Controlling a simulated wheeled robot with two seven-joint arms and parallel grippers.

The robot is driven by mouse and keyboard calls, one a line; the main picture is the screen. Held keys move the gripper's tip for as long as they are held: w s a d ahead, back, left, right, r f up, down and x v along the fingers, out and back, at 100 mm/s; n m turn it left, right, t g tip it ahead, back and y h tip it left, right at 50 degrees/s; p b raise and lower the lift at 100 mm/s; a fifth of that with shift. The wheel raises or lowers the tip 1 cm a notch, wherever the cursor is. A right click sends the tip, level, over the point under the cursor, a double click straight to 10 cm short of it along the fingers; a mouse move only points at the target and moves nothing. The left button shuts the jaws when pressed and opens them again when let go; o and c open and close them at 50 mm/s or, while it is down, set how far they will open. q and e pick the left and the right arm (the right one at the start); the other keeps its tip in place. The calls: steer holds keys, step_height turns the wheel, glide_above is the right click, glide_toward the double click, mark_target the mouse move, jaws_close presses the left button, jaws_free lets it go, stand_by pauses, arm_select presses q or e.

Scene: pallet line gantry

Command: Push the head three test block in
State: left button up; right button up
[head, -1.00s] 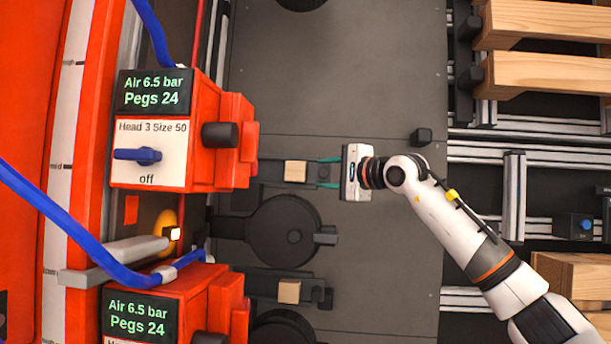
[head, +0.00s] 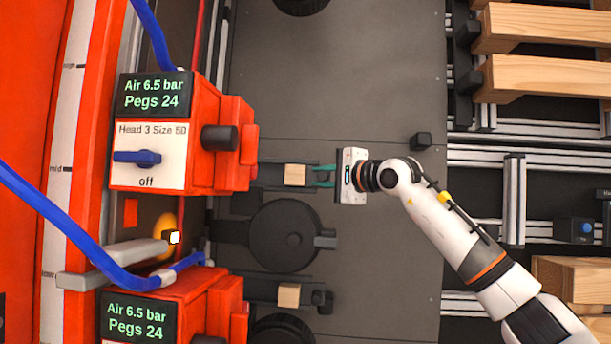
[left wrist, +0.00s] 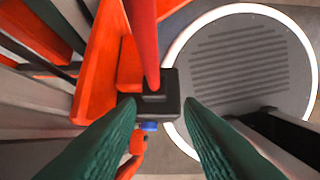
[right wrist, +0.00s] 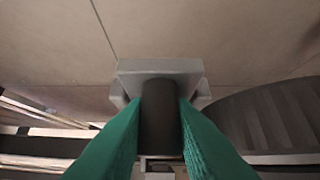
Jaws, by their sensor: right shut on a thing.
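The head three test block (head: 295,175), a small wooden block, sits in a dark slide (head: 268,175) that sticks out to the right of the orange head three unit (head: 204,150). My right gripper (head: 323,176) is at the slide's outer end, shut on a dark round knob, just right of the block. In the right wrist view the dark knob (right wrist: 159,122) stands between the green fingers, with a grey block-like piece behind it. My left gripper (left wrist: 158,108) is outside the head view; its fingers are apart, with a black fitting (left wrist: 152,92) beyond the tips.
A second wooden block (head: 289,295) sits in a similar slide below. A dark round disc (head: 285,235) lies between the slides. A blue hose (head: 75,240) crosses at left. Timber pallets (head: 545,80) lie at upper right. The dark plate (head: 340,80) above is clear.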

mark_target(293, 175)
arm_select(q)
steer(key=shift+f+b, duration=0.4)
arm_select(e)
steer(key=shift+w+a, duration=0.25)
steer(key=shift+a, duration=1)
steer(key=shift+w+a, duration=0.25)
steer(key=shift+a, duration=1)
steer(key=shift+w+a, duration=0.25)
steer(key=shift+a, duration=1)
arm_select(q)
steer(key=shift+f, duration=0.1)
arm_select(e)
steer(key=shift+w+a, duration=0.25)
steer(key=shift+a, duration=1.05)
arm_select(q)
steer(key=shift+d, duration=0.15)
arm_select(e)
steer(key=shift+a+r, duration=0.1)
steer(key=shift+a, duration=0.15)
arm_select(q)
steer(key=shift+s, duration=0.1)
